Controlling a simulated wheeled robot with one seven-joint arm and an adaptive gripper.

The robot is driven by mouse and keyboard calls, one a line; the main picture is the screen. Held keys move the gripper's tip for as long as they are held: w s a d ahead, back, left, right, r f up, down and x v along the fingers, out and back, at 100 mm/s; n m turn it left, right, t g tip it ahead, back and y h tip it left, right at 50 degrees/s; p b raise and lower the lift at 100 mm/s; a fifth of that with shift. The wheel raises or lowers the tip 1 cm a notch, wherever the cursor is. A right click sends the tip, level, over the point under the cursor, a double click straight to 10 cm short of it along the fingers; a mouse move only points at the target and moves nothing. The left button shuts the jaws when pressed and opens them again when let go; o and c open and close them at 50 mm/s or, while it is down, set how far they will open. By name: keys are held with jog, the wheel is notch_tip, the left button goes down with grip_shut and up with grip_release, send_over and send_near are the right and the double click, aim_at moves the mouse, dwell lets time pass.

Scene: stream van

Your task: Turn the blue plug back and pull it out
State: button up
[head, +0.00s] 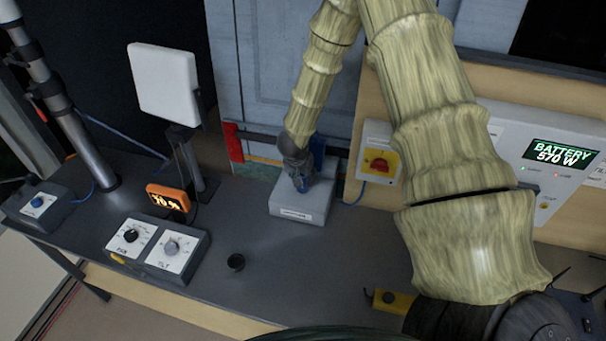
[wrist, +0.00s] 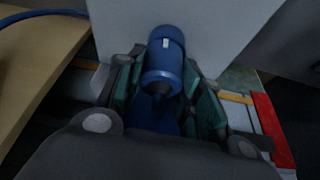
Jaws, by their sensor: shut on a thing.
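The blue plug (wrist: 164,62) stands between the two fingers of my gripper (wrist: 165,97) in the wrist view, with a small pale mark on its side. The fingers are shut on it. In the head view my gripper (head: 302,183) points down over a light grey box (head: 303,208) on the bench, and the blue plug is mostly hidden behind the fingers there. The pale box face (wrist: 225,30) shows behind the plug in the wrist view. I cannot tell whether the plug is seated in its socket.
A yellow panel with a red rotary switch (head: 378,163) stands right of the box. The bench (head: 330,265) is clear in front of the box.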

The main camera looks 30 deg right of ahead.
jog(key=shift+m+g+p, duration=0.4)
jog(key=shift+m+p, duration=0.4)
jog(key=shift+m, duration=0.2)
jog(key=shift+r, duration=1.9)
dwell(0.7)
jog(key=shift+r, duration=1.35)
